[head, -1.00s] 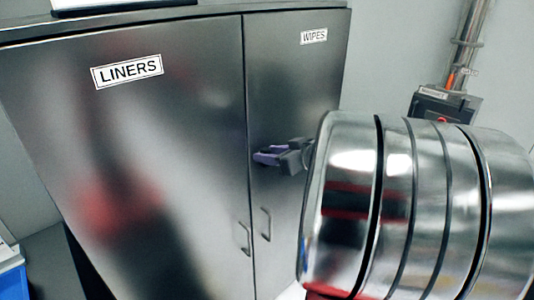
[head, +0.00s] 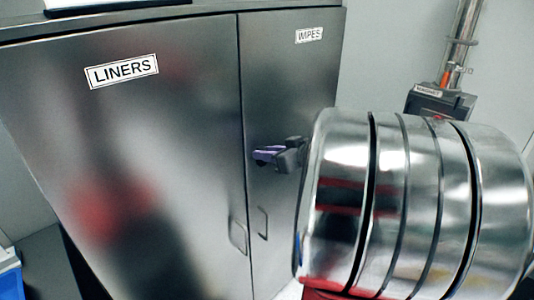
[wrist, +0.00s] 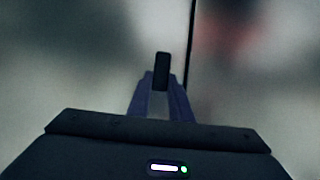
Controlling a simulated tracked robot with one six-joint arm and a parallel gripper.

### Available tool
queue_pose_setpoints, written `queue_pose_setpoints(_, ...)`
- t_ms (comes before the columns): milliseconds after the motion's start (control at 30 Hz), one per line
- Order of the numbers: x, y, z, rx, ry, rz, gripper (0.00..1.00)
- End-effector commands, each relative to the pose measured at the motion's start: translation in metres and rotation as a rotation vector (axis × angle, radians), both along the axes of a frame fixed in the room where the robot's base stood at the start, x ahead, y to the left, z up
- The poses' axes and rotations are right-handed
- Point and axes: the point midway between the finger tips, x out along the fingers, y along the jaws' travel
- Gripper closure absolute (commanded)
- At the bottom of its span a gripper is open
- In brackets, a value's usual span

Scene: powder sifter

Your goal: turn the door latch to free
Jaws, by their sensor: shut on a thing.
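The door latch (wrist: 161,70) appears in the wrist view as a small dark upright bar, just left of the door seam. My gripper (wrist: 161,92) has its two purple fingers closed in on this bar from both sides. In the head view my gripper (head: 255,156) is at the steel cabinet (head: 170,150), close to the seam between its two doors. The latch cannot be made out there, as the fingers cover it.
The left door has a LINERS label (head: 123,71) and the right door a WIPES label (head: 309,35). Two bar handles (head: 238,236) sit lower, either side of the seam. My large shiny arm links hide the right side. A dark box with a pipe (head: 440,103) is on the wall behind.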

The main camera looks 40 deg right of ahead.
Motion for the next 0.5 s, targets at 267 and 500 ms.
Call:
queue_pose_setpoints(267,-0.0003,-0.0044,-0.0004,0.112,0.003,-0.003,1.0)
queue_pose_setpoints(500,-0.0002,-0.0086,-0.0021,0.299,0.009,-0.003,1.0)
